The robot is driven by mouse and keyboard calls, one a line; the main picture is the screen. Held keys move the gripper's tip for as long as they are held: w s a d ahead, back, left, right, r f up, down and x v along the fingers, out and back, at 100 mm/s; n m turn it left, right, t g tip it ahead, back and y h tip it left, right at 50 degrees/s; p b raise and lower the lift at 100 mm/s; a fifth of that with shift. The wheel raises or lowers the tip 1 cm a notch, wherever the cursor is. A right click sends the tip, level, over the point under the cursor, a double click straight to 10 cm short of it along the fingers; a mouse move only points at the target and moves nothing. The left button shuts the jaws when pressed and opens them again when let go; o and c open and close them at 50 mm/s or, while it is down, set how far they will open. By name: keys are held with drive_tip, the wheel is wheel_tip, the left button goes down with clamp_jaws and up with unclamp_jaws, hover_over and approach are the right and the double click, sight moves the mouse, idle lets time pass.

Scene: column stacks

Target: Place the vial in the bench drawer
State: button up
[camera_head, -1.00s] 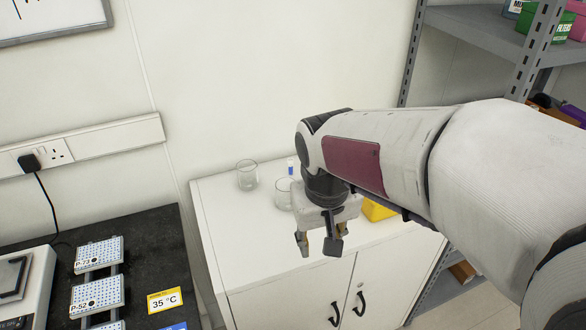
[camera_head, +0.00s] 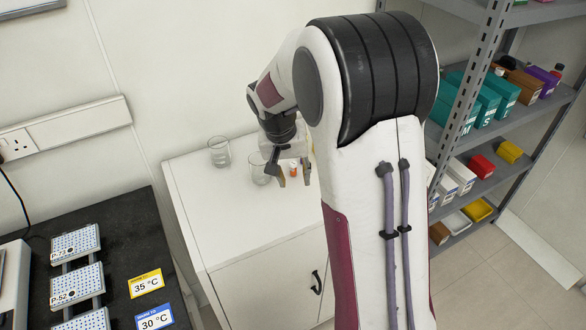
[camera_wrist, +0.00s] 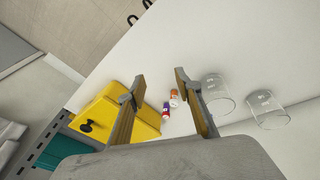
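My gripper (camera_head: 289,176) is over the white cabinet top, fingers apart and empty. Its fingers also show open in the wrist view (camera_wrist: 160,82). A small orange-and-white vial (camera_wrist: 174,97) lies in line with the gap between the fingers, nearer the right one. Beside it is a small purple, red and white tube (camera_wrist: 166,109). In the head view an orange vial (camera_head: 293,170) shows between the fingers.
Two clear glass beakers (camera_head: 219,152) (camera_head: 260,172) stand on the cabinet top (camera_head: 235,225), close to my gripper. A grey shelf rack (camera_head: 470,110) with boxes is at right. A dark bench (camera_head: 140,235) with racks is at left. The cabinet's front left top is clear.

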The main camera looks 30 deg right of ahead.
sight(294, 162)
drive_tip(key=shift+m, duration=0.9)
drive_tip(key=w, duration=0.1)
drive_tip(key=w+d+f, duration=0.1)
drive_tip(key=w, duration=0.1)
drive_tip(key=w+d, duration=0.1)
drive_tip(key=shift+w+f, duration=0.25)
drive_tip(key=shift+w, duration=0.05)
drive_tip(key=w+m, duration=0.1)
drive_tip(key=w+d+r+m+t, duration=0.1)
drive_tip(key=w+r+m+h, duration=0.1)
drive_tip(key=w, duration=0.1)
drive_tip(key=shift+w+d+r+t, duration=0.1)
drive_tip(key=shift+d+r+t, duration=0.1)
drive_tip(key=shift+t, duration=0.1)
drive_tip(key=shift+f, duration=0.1)
drive_tip(key=shift+x, duration=1.3)
drive_tip(key=shift+f, duration=0.1)
